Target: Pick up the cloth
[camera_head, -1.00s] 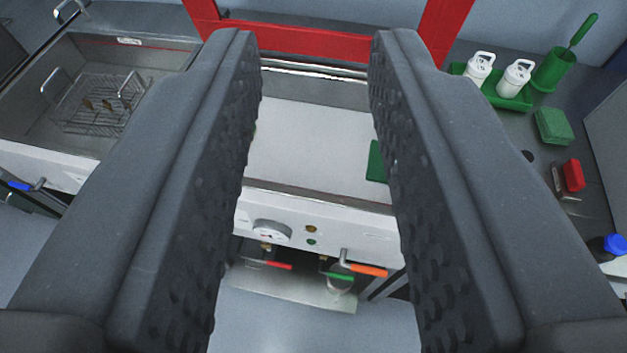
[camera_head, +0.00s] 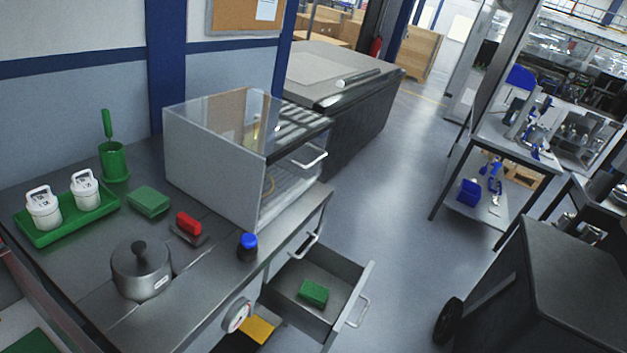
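I cannot tell for sure which thing is the cloth. A green, block-shaped pad (camera_head: 148,201) lies on the dark counter beside a green tray. A similar green pad (camera_head: 313,292) lies inside the pulled-out drawer. A flat yellow-orange piece (camera_head: 257,330), maybe folded, shows below the counter front near a round dial. Part of a flat green piece (camera_head: 30,342) shows at the bottom left corner, cut off by the picture edge. My gripper is not in view.
On the counter (camera_head: 95,300) stand a lidded metal pot (camera_head: 142,270), a red-topped block (camera_head: 189,224), a blue-capped bottle (camera_head: 248,247) and a clear-fronted box (camera_head: 215,165). The open drawer (camera_head: 345,300) juts into the aisle. A dark cart (camera_head: 560,285) stands right; the floor (camera_head: 400,200) between is clear.

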